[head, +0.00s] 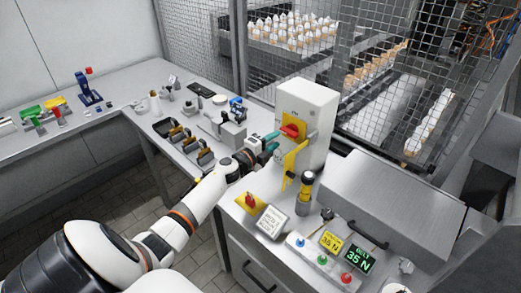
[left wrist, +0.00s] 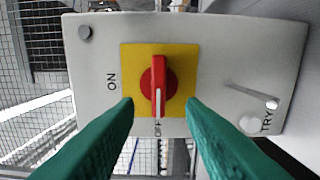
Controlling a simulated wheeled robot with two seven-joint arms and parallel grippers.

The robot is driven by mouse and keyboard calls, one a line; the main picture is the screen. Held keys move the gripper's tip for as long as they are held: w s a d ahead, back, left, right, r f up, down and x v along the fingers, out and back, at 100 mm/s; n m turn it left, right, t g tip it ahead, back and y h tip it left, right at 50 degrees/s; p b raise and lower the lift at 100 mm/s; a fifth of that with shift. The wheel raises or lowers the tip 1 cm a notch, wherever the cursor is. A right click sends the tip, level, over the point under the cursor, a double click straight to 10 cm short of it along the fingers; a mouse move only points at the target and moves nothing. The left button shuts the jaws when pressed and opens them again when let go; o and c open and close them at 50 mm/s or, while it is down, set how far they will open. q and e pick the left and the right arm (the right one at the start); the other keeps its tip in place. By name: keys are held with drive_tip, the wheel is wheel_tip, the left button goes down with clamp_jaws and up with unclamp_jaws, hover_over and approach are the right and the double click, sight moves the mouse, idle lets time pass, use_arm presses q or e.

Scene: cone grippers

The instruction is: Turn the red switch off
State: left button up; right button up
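The red switch (left wrist: 159,80) is a rotary handle on a yellow plate (left wrist: 186,56). In the left wrist view the handle stands upright, its white line pointing down at the partly readable OFF label; ON is at the left. In the head view the switch (head: 291,131) is on the front of a light grey box (head: 316,105). My left gripper (head: 270,143) is in front of the box. Its green fingers (left wrist: 160,103) are open, one tip on each side of the handle's lower end, with gaps between. My right gripper is not in view.
A yellow bracket (head: 295,165) hangs below the switch. A panel with coloured buttons (head: 322,260) and two displays is at the front. Wire mesh fencing (head: 375,85) rises behind.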

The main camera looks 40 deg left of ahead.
use_arm(q)
drive_tip(key=s, duration=0.7)
drive_tip(key=shift+a+b, duration=0.3)
drive_tip(key=shift+b, duration=0.15)
drive_tip(key=shift+s, duration=0.1)
